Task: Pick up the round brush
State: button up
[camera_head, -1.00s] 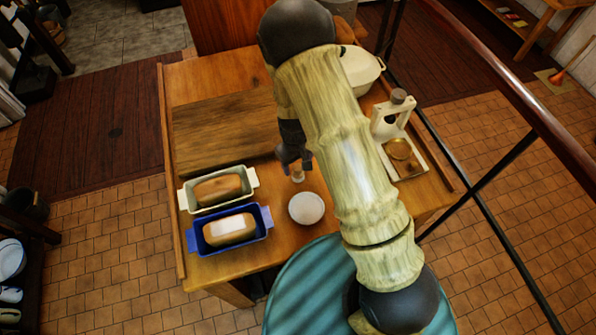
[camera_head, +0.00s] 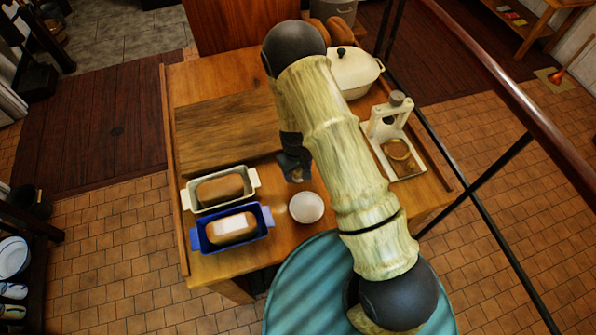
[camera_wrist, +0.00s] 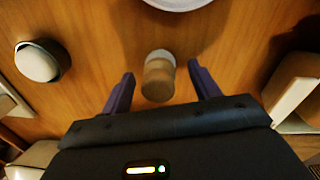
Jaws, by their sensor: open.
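The round brush (camera_wrist: 158,76) has a short wooden handle and a pale lower end. In the wrist view it stands on the wooden table between my two dark fingers, with a gap on each side. My gripper (camera_wrist: 163,84) is open and empty around it. In the head view my gripper (camera_head: 294,170) is low over the table, just behind the white bowl, and hides the brush.
The white bowl (camera_head: 306,208) stands close in front. A cream loaf dish (camera_head: 191,198) and a blue loaf dish (camera_head: 263,235) are at left. A white press stand (camera_head: 385,124) and a cream lidded pot (camera_head: 362,76) are at right. A cutting board (camera_head: 222,138) lies behind.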

jog(key=shift+c, duration=0.4)
jog(key=c, duration=1.1)
jog(key=shift+r, duration=0.15)
notch_tip(320, 180, up, 10)
jog(key=b, duration=0.2)
jog(key=shift+b, duration=0.4)
jog(key=shift+o, duration=1)
